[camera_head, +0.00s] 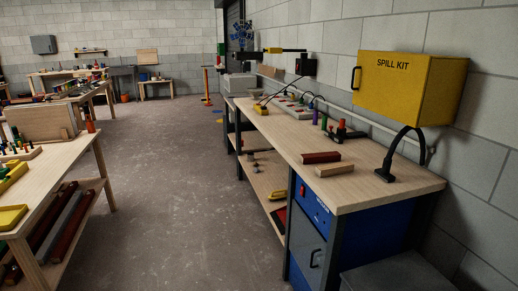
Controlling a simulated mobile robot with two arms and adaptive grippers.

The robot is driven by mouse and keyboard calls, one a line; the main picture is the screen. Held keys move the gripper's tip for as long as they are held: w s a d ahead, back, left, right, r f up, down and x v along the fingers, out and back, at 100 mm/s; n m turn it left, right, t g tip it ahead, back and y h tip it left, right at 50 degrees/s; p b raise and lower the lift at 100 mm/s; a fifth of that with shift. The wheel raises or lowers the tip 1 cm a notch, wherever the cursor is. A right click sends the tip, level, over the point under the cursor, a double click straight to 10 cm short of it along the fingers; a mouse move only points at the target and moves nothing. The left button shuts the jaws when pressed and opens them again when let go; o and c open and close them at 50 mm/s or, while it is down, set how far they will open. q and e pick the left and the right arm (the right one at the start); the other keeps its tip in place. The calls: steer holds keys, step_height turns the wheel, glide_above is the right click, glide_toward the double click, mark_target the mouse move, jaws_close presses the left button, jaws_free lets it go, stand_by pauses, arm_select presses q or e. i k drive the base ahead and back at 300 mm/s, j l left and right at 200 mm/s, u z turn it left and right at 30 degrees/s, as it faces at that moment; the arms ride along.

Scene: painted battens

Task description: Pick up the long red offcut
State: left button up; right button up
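A dark red block (321,157) lies flat on the right workbench (385,190), near its front edge. A plain wood-coloured block (334,169) lies just in front of it, apart by a small gap. Long dark red battens (72,228) also lie on the lower shelf of the left table, partly hidden by its top and leg. I cannot tell from this view alone which red piece is the long offcut. Neither of my grippers is in view.
A yellow spill kit box (407,87) hangs on the wall above the right bench. A black bent lamp (392,160) stands at the bench's near end. A blue drawer cabinet (312,207) is under it. The grey floor (185,190) between the tables is clear.

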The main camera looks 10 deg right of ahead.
mark_target(332, 156)
steer(key=i+z, duration=0.1)
steer(key=i, duration=0.45)
steer(key=i+j, duration=0.15)
steer(key=i, duration=0.4)
steer(key=i+j+z, duration=0.15)
steer(key=i, duration=0.35)
